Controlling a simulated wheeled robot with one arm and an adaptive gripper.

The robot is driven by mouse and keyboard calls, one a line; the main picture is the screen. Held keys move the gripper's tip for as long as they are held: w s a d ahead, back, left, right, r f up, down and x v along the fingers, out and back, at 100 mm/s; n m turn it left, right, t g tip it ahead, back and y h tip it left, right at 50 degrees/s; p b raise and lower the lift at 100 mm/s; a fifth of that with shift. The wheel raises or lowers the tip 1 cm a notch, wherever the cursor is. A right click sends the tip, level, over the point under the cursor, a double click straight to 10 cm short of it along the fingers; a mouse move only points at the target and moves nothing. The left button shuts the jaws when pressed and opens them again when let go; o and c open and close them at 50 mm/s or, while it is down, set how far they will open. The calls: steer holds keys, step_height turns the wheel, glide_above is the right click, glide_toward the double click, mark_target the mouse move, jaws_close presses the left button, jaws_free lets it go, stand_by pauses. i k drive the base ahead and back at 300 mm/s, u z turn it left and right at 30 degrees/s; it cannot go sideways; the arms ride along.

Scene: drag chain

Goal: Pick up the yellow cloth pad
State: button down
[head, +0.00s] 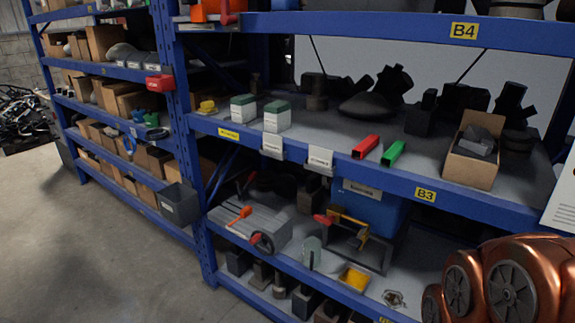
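A second, smaller yellow object (207,106) sits at the left end of the middle shelf, beside two white-and-green boxes. My gripper is not in view. Copper-coloured links of my arm fill the lower right corner and hide part of the shelf there.
Around the flat yellow piece stand a black-and-yellow frame (360,246), a small metal part (394,299) and a grey-green upright piece (312,253). The middle shelf's blue front beam (425,195) runs above. The floor (90,240) at left is clear.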

mark_target(207, 109)
steer(key=u, duration=0.5)
steer(key=i, duration=0.75)
steer(key=u, duration=1.3)
steer(key=i, duration=1.55)
steer(key=u, duration=0.15)
